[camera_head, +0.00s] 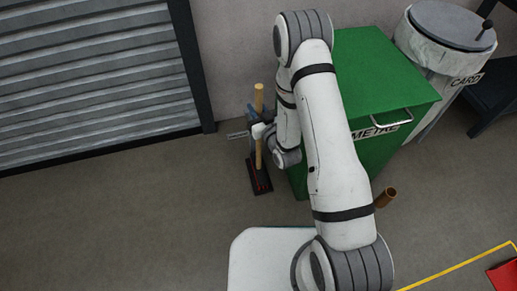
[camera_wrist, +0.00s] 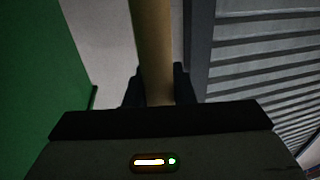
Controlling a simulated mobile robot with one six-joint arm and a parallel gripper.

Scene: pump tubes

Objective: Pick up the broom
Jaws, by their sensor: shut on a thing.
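The broom (camera_head: 258,98) has a light wooden handle that stands close to upright in the head view. Its dark head with red bristles (camera_head: 260,181) is low, at or near the floor; I cannot tell if it touches. My gripper (camera_head: 258,131) is shut around the handle partway up. In the wrist view the handle (camera_wrist: 152,45) runs down between the two dark fingers of my gripper (camera_wrist: 158,92). The fingers' contact with the handle is partly hidden by the gripper body.
A green bin (camera_head: 385,80) stands right beside my arm, with a white bin (camera_head: 425,60) behind it. A grey roller shutter (camera_head: 95,75) is at the left. A brown tube-like object (camera_head: 386,197) is near my arm. The floor at the left is clear.

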